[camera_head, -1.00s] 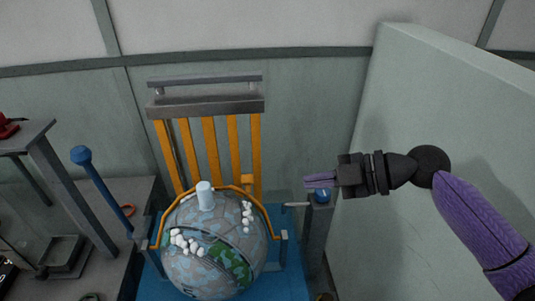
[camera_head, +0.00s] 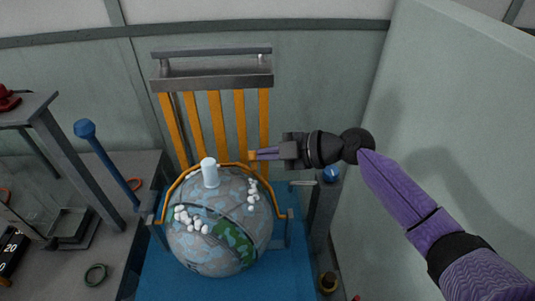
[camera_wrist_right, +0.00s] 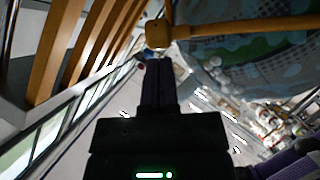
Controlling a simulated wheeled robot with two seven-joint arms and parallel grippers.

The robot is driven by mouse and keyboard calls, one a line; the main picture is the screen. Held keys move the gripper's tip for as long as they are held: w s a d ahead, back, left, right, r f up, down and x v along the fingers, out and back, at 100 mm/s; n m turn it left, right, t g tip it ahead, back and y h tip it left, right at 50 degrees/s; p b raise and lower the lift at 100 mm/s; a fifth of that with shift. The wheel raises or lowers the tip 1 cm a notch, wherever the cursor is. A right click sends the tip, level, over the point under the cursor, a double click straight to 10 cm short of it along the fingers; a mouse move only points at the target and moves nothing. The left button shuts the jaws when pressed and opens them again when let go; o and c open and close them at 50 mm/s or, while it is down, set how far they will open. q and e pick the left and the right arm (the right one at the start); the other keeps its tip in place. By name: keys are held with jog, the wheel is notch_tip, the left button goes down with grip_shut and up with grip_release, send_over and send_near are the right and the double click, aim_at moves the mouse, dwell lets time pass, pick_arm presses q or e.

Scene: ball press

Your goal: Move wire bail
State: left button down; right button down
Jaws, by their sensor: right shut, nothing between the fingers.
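The wire bail (camera_head: 280,208) is an orange bent bar that arches over the back of a globe-like ball (camera_head: 190,240). A small orange block (camera_head: 252,156) sits on the bail's upper right part. My right gripper (camera_head: 256,154) comes in from the right, shut and empty, with its tips at this block. In the right wrist view the closed fingers (camera_wrist_right: 158,68) end right at the block (camera_wrist_right: 157,36), and the bail (camera_wrist_right: 240,28) runs off to the right. I cannot tell whether the tips touch it. My left gripper is out of view.
Orange slats (camera_head: 215,118) under a grey bar stand behind the ball. A white cylinder (camera_head: 210,175) sits on top of the ball. A grey post with a blue knob (camera_head: 331,174) stands right, a blue lever (camera_head: 108,165) left. A pale panel (camera_head: 455,130) bounds the right side.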

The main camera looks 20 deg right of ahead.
jog(key=shift+w+f, duration=0.1)
